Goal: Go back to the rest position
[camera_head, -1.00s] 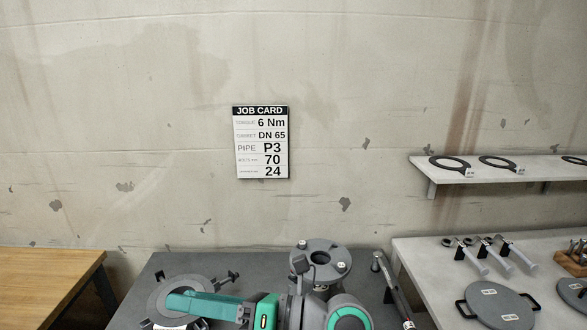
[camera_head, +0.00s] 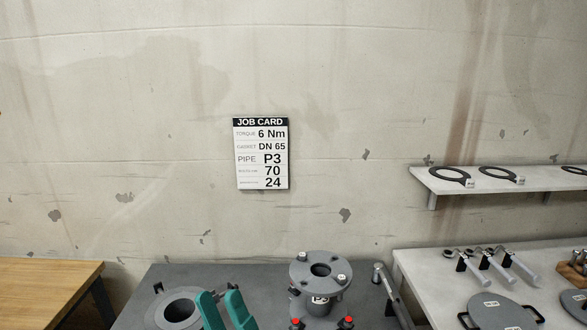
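My gripper (camera_head: 222,296) is at the bottom of the head view. Its two green fingers point up the picture, with a gap between their tips and nothing seen between them. They are in front of the dark grey bench, just right of a grey ring-shaped part (camera_head: 180,309). The grey flanged pipe piece (camera_head: 320,274) stands upright on the bench to the right of my gripper, apart from it in the picture. The rest of my arm is below the frame.
Two red-topped pieces (camera_head: 347,321) show at the pipe's foot. A wrench-like tool (camera_head: 379,277) is at the bench's right edge. A pale table (camera_head: 440,268) with tools and lidded discs stands right, under a gasket shelf (camera_head: 428,183). A wooden table (camera_head: 45,280) stands left.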

